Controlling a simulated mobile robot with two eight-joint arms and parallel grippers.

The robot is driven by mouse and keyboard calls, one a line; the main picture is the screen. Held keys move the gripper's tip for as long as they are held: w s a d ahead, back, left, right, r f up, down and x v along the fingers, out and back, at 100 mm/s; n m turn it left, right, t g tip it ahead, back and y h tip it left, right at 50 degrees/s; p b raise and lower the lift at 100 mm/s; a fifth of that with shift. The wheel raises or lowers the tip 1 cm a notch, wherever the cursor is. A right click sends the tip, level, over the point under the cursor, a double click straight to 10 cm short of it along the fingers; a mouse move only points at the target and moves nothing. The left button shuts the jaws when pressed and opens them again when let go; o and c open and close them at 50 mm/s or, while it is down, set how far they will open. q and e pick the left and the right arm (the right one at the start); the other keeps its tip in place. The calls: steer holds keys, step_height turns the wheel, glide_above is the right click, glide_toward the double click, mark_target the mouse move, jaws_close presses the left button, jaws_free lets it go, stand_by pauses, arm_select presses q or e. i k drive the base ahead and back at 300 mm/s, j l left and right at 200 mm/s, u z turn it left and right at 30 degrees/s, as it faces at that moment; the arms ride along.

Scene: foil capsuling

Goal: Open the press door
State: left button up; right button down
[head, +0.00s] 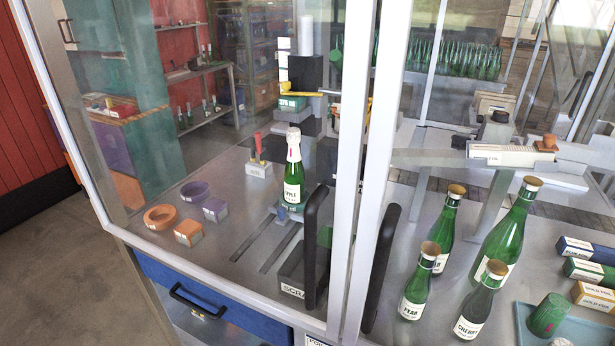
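The press door is a clear glass panel in a pale metal frame (350,170), standing upright in the left half of the head view. A long black vertical handle (318,245) is at its right side. A second black handle (381,268) stands just right of it, beside another pale upright (386,120). The two uprights stand close together; I cannot tell whether the door is fully closed. Behind the glass are the press with a yellow lever (273,95) and a green bottle with a white foil top (293,180). Neither of my grippers shows.
Several green bottles (410,285) stand at right, near a green cup (547,315) on a blue tray (590,333) and small labelled boxes (590,297). A dark scrap bin (292,275) sits behind the glass. A blue drawer (205,300) is below. Floor at lower left is clear.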

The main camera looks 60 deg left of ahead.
mark_target(360, 15)
steer(key=u, duration=3.1)
